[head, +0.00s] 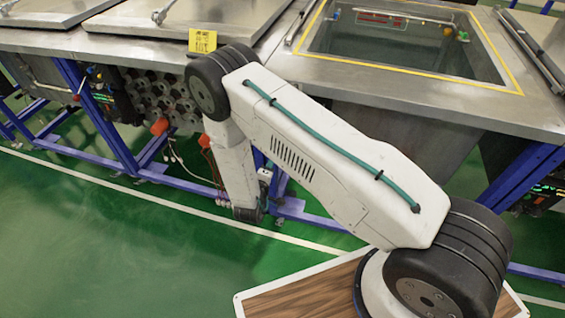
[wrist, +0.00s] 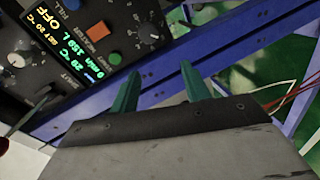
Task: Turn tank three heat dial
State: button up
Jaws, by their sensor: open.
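A black control panel (wrist: 84,75) fills the upper left of the wrist view, seen tilted. Its lit display (wrist: 72,50) shows OFF and several readings. One pointer knob (wrist: 135,30) sits at the panel's upper right, near an orange button (wrist: 98,32) and a green button (wrist: 115,58). Another knob (wrist: 24,50) is at the left. The labels are too blurred to tell which is the heat dial, and I cannot tell the tank number. My gripper (wrist: 158,86) is open and empty, its teal fingers apart, below and right of the panel's buttons. In the head view my arm hides the fingers.
A blue frame beam (wrist: 165,90) runs beside the fingers. Red and white wires (wrist: 290,95) hang at the right. In the head view, an open tank (head: 410,50) stands at back right, a panel (head: 112,95) at left, and green floor (head: 120,240) is clear in front.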

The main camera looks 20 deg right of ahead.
jog(key=s+d+f+n+t+h, duration=0.2)
jog(key=s, duration=0.2)
jog(key=x, duration=0.7)
jog(key=shift+w, duration=0.4)
jog(key=shift+r, duration=0.1)
jog(key=c, duration=1)
